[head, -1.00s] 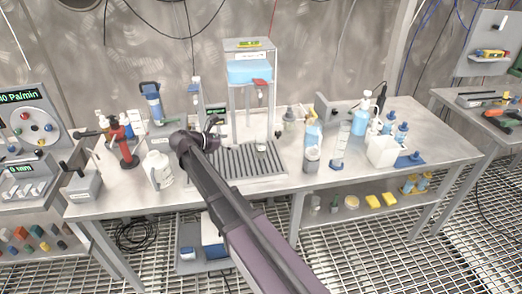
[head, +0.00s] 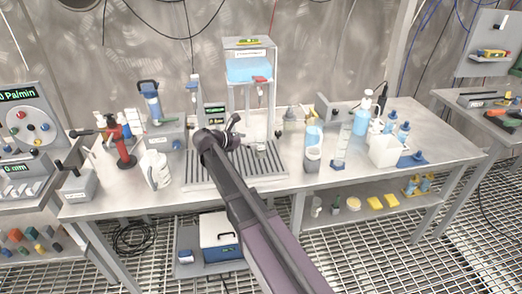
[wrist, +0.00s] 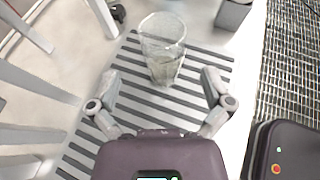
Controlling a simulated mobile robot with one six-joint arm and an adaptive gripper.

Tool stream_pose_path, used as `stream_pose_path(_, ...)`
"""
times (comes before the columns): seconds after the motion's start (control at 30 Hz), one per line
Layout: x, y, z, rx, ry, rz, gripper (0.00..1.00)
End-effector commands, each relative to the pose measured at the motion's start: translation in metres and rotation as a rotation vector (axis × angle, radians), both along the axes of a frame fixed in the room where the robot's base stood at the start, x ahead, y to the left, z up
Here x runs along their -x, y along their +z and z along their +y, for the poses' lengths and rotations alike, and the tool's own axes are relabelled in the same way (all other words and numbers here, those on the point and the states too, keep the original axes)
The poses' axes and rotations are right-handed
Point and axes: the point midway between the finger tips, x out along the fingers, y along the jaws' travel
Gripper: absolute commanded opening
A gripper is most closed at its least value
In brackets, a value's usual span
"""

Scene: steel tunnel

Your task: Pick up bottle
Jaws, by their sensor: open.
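No single bottle is marked out in the pictures. In the head view, a bottle of light blue liquid with a white top (head: 361,121) stands at the right of the bench, and another light blue bottle (head: 313,134) stands left of it. My gripper (head: 234,132) is over the slatted tray, left of these bottles and apart from them. In the wrist view my gripper (wrist: 160,76) is open and empty, its fingers spread. A clear, glass-like vessel (wrist: 163,50) stands upright on the slats ahead of and between the fingers.
The slatted tray (head: 262,172) lies below a frame holding a blue tank (head: 249,69). A white jug (head: 157,170) and a red tool (head: 122,148) stand to the left. A white box (head: 384,151) stands to the right.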

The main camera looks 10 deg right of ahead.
Motion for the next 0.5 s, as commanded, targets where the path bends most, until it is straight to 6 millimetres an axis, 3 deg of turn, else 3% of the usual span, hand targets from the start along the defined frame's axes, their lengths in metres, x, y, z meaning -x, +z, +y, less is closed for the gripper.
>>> stream_pose_path(0.5,-0.0025,-0.0044,-0.0087,0.0,0.0,-0.001,1.0)
